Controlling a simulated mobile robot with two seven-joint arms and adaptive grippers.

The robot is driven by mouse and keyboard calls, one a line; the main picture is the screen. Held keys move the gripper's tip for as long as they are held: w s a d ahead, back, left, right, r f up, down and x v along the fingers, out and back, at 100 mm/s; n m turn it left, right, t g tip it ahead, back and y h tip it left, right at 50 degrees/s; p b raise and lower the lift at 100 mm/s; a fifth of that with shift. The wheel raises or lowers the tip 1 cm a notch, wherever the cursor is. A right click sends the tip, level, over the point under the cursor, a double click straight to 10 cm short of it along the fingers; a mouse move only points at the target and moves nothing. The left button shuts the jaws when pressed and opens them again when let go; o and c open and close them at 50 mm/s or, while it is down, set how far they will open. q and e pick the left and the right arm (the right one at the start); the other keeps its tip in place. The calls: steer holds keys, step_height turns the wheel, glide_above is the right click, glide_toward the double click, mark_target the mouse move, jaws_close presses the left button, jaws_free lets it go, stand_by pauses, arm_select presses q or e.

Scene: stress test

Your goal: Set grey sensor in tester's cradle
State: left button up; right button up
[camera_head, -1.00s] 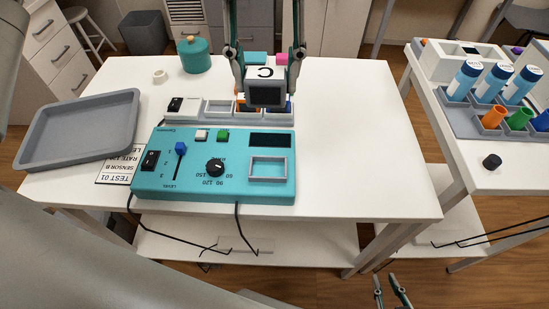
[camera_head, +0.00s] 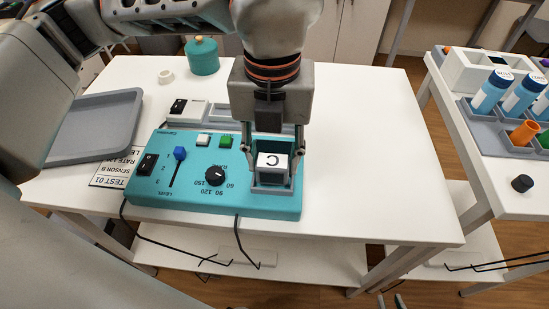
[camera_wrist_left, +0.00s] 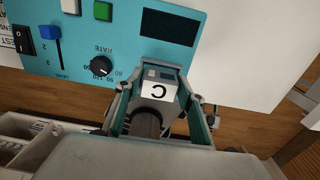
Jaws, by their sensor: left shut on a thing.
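The grey sensor (camera_head: 273,163), a block with a white face marked C, is between the fingers of my left gripper (camera_head: 269,168), which is shut on it. It is at the grey cradle (camera_head: 270,190) on the right of the teal tester (camera_head: 215,202). In the left wrist view, the sensor (camera_wrist_left: 159,91) overlaps the cradle rim (camera_wrist_left: 160,67), between my left fingers (camera_wrist_left: 163,97). I cannot tell whether it rests on the cradle floor. My right gripper (camera_head: 400,300) shows only as tips at the bottom edge.
A grey rack (camera_head: 178,124) stands behind the tester, partly hidden by my arm. A grey tray (camera_head: 95,128) and a printed card (camera_head: 110,178) lie left. A teal pot (camera_head: 201,57) and white ring (camera_head: 166,77) stand behind. The table's right side is clear.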

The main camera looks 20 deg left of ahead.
mark_target(274, 157)
arm_select(q)
steer(key=shift+f, duration=0.75)
steer(key=o, duration=1.1)
steer(key=shift+o, duration=0.2)
arm_select(e)
steer(key=shift+w+r, duration=0.15)
steer(key=shift+w, duration=0.05)
arm_select(q)
step_height(274, 157, up, 6)
steer(key=shift+f+p, duration=0.15)
steer(key=shift+p, duration=0.5)
step_height(274, 157, up, 6)
steer(key=shift+f+p, duration=0.25)
steer(key=shift+p, duration=0.3)
steer(key=shift+r, duration=0.55)
arm_select(e)
steer(key=shift+s+d, duration=0.35)
steer(key=shift+s, duration=0.25)
steer(key=shift+w, duration=0.3)
